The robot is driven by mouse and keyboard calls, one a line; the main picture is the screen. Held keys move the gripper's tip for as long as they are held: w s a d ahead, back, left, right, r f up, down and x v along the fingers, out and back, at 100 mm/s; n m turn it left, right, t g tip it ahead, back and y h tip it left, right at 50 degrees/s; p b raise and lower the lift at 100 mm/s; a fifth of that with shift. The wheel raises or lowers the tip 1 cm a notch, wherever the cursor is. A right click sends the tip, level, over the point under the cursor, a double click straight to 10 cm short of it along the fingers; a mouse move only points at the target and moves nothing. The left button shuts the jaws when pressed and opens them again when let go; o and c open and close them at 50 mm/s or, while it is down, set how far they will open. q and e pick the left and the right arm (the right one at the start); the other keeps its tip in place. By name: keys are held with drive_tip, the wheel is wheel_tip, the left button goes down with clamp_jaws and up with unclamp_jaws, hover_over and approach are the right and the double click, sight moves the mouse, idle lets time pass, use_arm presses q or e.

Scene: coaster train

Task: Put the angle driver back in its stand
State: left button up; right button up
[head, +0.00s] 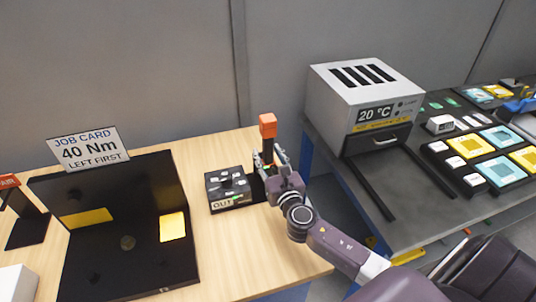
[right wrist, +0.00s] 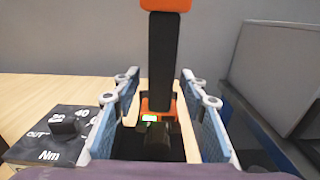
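The angle driver (head: 268,126) stands upright, with an orange top and a black body. In the right wrist view its black body (right wrist: 163,60) rises above an orange collar with a small lit green display. A black base, seemingly the stand (head: 258,188), is below it; my gripper partly hides how the two meet. My right gripper (head: 270,160) is at the driver's lower part. In the right wrist view its blue-padded fingers (right wrist: 160,95) are apart on either side of the driver, with visible gaps. My left gripper is not in view.
A black controller box (head: 228,188) with knobs and an OUT label sits just left of the driver. A black fixture (head: 125,270) with a 40 Nm job card (head: 90,150) stands further left. A grey 20 °C oven (head: 365,95) stands on the right bench. Bare wood lies in front.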

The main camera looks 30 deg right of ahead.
drive_tip(key=shift+f, duration=0.35)
drive_tip(key=v, duration=1.2)
drive_tip(key=shift+r, duration=0.35)
